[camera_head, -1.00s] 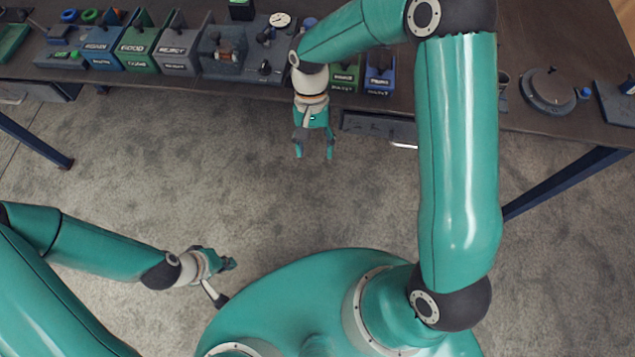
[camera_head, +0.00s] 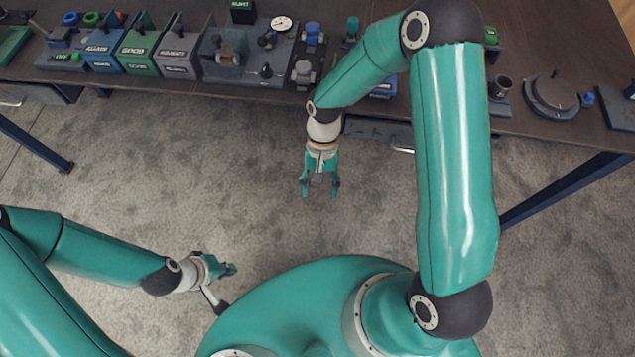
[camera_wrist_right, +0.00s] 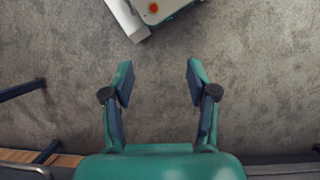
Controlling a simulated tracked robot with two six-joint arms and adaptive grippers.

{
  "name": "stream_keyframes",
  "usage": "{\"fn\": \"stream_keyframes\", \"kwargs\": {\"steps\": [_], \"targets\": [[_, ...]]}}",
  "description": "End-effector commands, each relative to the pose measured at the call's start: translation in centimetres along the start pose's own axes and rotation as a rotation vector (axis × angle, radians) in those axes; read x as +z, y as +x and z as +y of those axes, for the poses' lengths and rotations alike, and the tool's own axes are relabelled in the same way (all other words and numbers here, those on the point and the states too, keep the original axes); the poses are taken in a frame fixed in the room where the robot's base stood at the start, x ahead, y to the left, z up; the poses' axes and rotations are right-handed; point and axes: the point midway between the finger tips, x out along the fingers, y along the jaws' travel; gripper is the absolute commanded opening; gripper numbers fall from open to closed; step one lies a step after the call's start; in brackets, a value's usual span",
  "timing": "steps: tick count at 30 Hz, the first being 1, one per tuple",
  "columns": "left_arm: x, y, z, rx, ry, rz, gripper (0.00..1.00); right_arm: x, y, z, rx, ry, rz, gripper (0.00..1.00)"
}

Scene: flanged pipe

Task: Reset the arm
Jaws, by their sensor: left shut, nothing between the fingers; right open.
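My right gripper (camera_head: 320,188) is open and empty, and hangs over the bare carpet in front of the workbench. In the right wrist view its two fingers (camera_wrist_right: 160,85) stand apart with only carpet between them. My right arm comes in from the right and bends over in front of the bench. My left gripper (camera_head: 230,269) is shut and empty, low at the left beside my own base. It is well away from the bench and from my right gripper.
The workbench (camera_head: 560,115) spans the back. It bears blue, green and grey bins (camera_head: 135,48), a grey fixture (camera_head: 228,62), a white dial (camera_head: 281,23) and a round grey flange plate (camera_head: 553,93). A drawer (camera_head: 375,130) sits under its front edge. The carpet (camera_head: 200,170) is clear.

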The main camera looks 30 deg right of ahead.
Motion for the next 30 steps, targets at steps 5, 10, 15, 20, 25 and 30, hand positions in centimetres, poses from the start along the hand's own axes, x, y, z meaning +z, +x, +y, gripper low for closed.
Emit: {"fn": "stream_keyframes", "kwargs": {"steps": [5, 10, 15, 20, 25, 30], "targets": [[0.0, 0.0, 0.0, 0.000, 0.000, 0.000, 0.00, 0.0, 0.0, 0.0, 0.000, 0.000, 0.000, 0.58], [0.0, 0.0, 0.0, 0.000, 0.000, 0.000, 0.00, 0.4, 1.2, 0.9, 0.011, 0.019, -0.035, 0.58], [0.0, 0.0, 0.0, 0.000, 0.000, 0.000, 0.00, 4.7, 6.3, 2.9, -0.009, 0.026, -0.133, 0.58], [0.0, 0.0, 0.0, 0.000, 0.000, 0.000, 0.00, 7.1, 10.2, 2.7, -0.135, -0.088, -0.057, 0.58], [0.0, 0.0, 0.0, 0.000, 0.000, 0.000, 0.00, 6.8, 11.4, 2.0, -0.220, -0.234, 0.128, 0.58], [0.0, 0.0, 0.0, 0.000, 0.000, 0.000, 0.00, 4.3, 10.5, 1.0, -0.249, -0.352, 0.307, 0.58]]}}
